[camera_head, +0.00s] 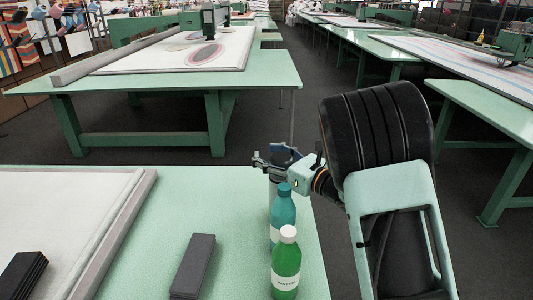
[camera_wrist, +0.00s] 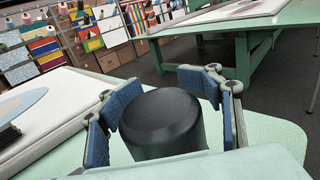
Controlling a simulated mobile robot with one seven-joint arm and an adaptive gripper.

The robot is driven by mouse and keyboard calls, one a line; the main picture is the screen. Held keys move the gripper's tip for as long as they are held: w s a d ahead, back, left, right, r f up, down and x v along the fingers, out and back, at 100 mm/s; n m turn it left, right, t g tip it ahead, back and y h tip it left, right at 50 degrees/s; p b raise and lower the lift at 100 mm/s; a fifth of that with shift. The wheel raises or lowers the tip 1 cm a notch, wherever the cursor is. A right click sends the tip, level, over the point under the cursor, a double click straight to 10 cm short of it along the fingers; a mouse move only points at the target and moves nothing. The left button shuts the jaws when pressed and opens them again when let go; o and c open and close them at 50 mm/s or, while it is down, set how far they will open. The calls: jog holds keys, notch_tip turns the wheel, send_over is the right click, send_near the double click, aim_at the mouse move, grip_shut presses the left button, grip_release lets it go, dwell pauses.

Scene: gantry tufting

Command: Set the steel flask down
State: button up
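The steel flask (camera_wrist: 163,122) looks like a dark, smooth cylinder in the wrist view, its round top facing the camera. My gripper (camera_wrist: 165,92) has its blue-padded fingers on both sides of it, and the pads appear to press against its sides. In the head view my gripper (camera_head: 281,160) is over the far right part of the near green table (camera_head: 235,200), around the flask's dark top (camera_head: 284,152). The flask's lower part is mostly hidden behind the bottles, so I cannot tell whether its base touches the table.
A teal bottle (camera_head: 283,218) and a green bottle with a white cap (camera_head: 286,268) stand close in front of my gripper. A dark grey block (camera_head: 193,264) lies to their left. A framed white panel (camera_head: 70,215) fills the table's left. Bare tabletop lies between.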

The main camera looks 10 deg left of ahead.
aim_at(290, 164)
dwell(0.3)
jog(key=b+v, duration=0.1)
jog(key=v, duration=1.1)
jog(key=shift+r, duration=0.1)
